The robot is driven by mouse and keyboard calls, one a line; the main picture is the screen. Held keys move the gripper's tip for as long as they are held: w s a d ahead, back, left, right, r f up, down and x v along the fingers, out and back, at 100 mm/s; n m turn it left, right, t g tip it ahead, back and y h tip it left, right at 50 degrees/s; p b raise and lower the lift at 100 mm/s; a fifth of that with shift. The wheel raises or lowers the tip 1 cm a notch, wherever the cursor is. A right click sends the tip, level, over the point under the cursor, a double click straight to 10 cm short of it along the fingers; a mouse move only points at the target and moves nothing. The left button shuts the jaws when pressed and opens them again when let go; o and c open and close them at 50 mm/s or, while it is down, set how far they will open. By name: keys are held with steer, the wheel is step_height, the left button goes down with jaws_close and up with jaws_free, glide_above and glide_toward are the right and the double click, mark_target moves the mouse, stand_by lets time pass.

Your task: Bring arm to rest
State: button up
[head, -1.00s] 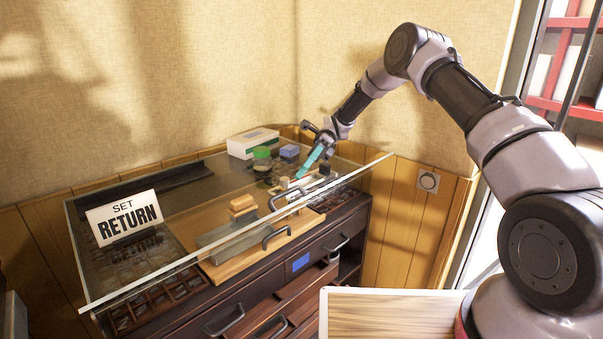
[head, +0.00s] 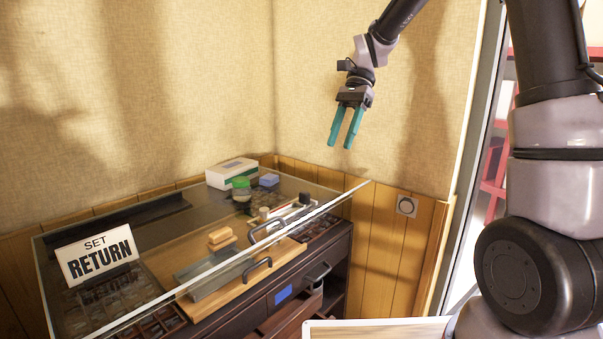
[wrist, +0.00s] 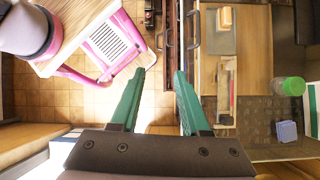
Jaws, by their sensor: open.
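My gripper (head: 345,140) is open and empty, with two teal fingers pointing down. In the head view it hangs in the air above and to the right of the glass-topped cabinet, in front of the tan wall. In the wrist view the fingers of my gripper (wrist: 158,72) are spread apart with nothing between them. Below them show the cabinet's front edge and the tiled floor (wrist: 120,105). My arm rises on the right of the head view and bends down to the gripper.
A pink-framed stool or cart (wrist: 112,38) stands on the floor.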

steer(key=s+d+r+n+t+h, duration=0.1)
steer(key=s+d+r+n+t, duration=0.1)
steer(key=s+d+r+t, duration=0.2)
steer(key=s+d+r+n+t+h, duration=0.1)
steer(key=s+d+r+n+t, duration=0.2)
steer(key=s+d+t, duration=0.5)
steer(key=s+d+r, duration=0.1)
steer(key=s+d, duration=0.2)
steer(key=shift+d, duration=0.25)
stand_by(1.2)
